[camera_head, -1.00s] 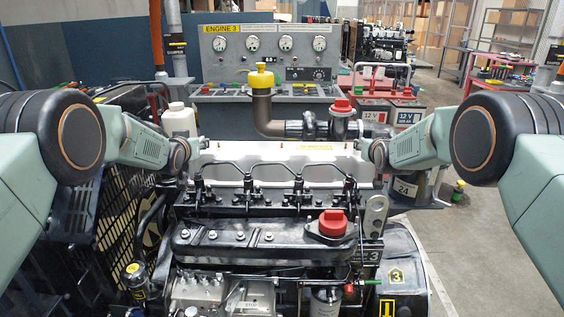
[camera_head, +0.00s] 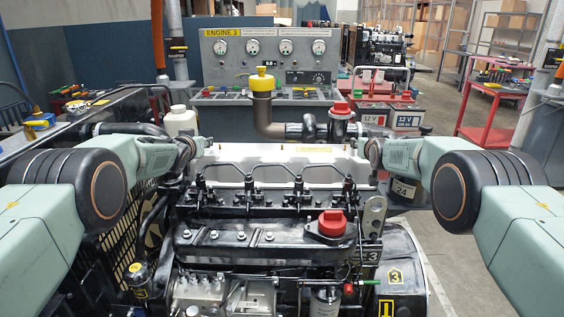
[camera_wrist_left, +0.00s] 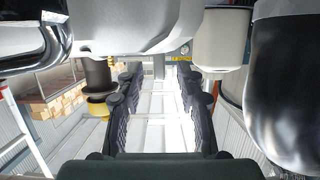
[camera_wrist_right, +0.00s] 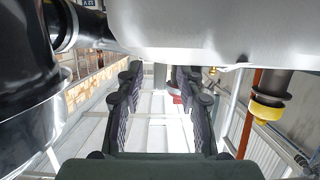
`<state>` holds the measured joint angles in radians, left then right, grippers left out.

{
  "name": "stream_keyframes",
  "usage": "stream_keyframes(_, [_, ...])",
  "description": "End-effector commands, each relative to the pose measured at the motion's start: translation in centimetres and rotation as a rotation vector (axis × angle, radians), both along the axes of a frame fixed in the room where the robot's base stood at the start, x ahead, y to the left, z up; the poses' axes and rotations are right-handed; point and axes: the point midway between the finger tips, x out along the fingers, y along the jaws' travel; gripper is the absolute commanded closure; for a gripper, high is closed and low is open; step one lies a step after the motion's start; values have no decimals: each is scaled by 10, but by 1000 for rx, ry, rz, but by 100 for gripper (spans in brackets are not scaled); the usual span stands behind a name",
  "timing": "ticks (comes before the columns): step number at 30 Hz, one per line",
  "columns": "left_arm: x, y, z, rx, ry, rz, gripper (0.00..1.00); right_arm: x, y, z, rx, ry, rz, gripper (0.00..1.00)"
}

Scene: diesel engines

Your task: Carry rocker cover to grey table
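The rocker cover appears to be the long silver-white cover (camera_head: 285,172) with a yellow label, lying across the top of the engine. My left gripper (camera_head: 199,147) is at its left end and my right gripper (camera_head: 363,149) at its right end. In the left wrist view the pale cover (camera_wrist_left: 130,28) fills the top, and the left fingers (camera_wrist_left: 155,85) stand apart with nothing seen between them. The right wrist view shows the cover (camera_wrist_right: 215,30) likewise above the parted right fingers (camera_wrist_right: 158,80). Contact with the cover cannot be told. No grey table is clearly identifiable.
A black ribbed cover with a red cap (camera_head: 332,223) lies in front, below a row of injectors. A pipe with a yellow cap (camera_head: 261,82) and a red-capped pipe (camera_head: 340,108) rise behind. A control panel (camera_head: 268,55) stands at the back. A red table (camera_head: 487,130) stands right.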

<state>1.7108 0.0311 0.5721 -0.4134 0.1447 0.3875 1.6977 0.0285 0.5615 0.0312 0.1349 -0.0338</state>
Motion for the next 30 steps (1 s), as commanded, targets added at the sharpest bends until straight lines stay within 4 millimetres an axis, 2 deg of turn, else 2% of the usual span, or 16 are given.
stream_keyframes(4, [0, 0, -1, 0, 1, 0, 63, 0, 0, 0, 0, 1, 0, 63])
stream_keyframes(17, [0, 0, -1, 0, 1, 0, 100, 0, 0, 0, 0, 0, 0, 100])
stream_keyframes(30, [0, 0, -1, 1, 1, 0, 100, 0, 0, 0, 0, -1, 0, 100])
